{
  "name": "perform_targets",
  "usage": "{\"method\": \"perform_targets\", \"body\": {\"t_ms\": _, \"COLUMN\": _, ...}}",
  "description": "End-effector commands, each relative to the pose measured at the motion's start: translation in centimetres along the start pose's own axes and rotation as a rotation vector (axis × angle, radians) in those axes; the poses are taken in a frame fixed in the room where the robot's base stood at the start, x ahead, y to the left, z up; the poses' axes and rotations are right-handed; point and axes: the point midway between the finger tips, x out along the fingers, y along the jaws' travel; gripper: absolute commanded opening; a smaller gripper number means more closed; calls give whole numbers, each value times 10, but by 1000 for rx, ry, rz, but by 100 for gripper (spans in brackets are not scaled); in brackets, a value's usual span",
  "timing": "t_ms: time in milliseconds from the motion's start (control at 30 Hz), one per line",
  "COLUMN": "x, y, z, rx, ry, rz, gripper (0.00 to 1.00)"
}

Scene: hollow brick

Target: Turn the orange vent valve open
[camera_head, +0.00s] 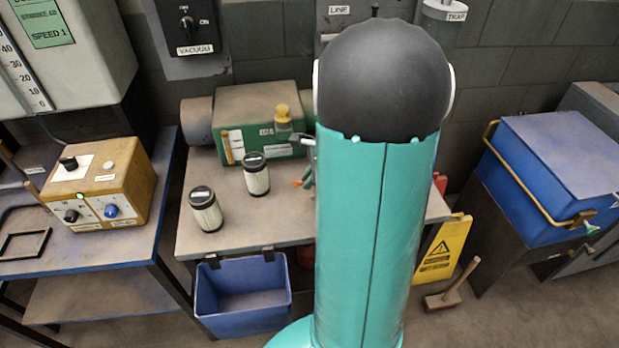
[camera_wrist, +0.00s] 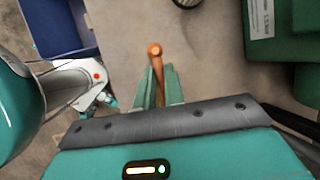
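The orange vent valve (camera_wrist: 155,50) shows in the wrist view as a round knob with a narrow lever running down between my fingers. My gripper (camera_wrist: 160,72) has its two green fingers close on either side of the lever and appears shut on it. The lever's lower end is hidden near the gripper's base. In the head view, a small orange tip (camera_head: 305,182) shows at the bench's right part, beside my arm. My arm hides most of the valve and gripper there.
Two dark-capped filter canisters (camera_head: 256,174) (camera_head: 205,209) stand on the workbench (camera_head: 230,222). A green box (camera_head: 262,110) with a yellow knob sits behind them. A blue bin (camera_head: 243,295) hangs below the front edge. A yellow sign (camera_head: 443,248) stands at right.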

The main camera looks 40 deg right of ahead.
Motion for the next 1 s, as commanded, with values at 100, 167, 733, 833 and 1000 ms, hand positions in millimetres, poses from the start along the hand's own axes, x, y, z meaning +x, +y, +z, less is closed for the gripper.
{"method": "perform_targets", "body": {"t_ms": 100, "x": 0, "y": 0, "z": 0, "rx": 0, "ry": 0, "rz": 0, "gripper": 0}}
{"method": "perform_targets", "body": {"t_ms": 167, "x": 0, "y": 0, "z": 0, "rx": 0, "ry": 0, "rz": 0, "gripper": 0}}
{"method": "perform_targets", "body": {"t_ms": 733, "x": -2, "y": 7, "z": -1, "rx": -151, "ry": -33, "rz": 63, "gripper": 0}}
{"method": "perform_targets", "body": {"t_ms": 833, "x": -3, "y": 11, "z": -2, "rx": -223, "ry": -48, "rz": 94, "gripper": 0}}
{"method": "perform_targets", "body": {"t_ms": 1000, "x": -6, "y": 17, "z": -4, "rx": -364, "ry": -78, "rz": 152, "gripper": 0}}
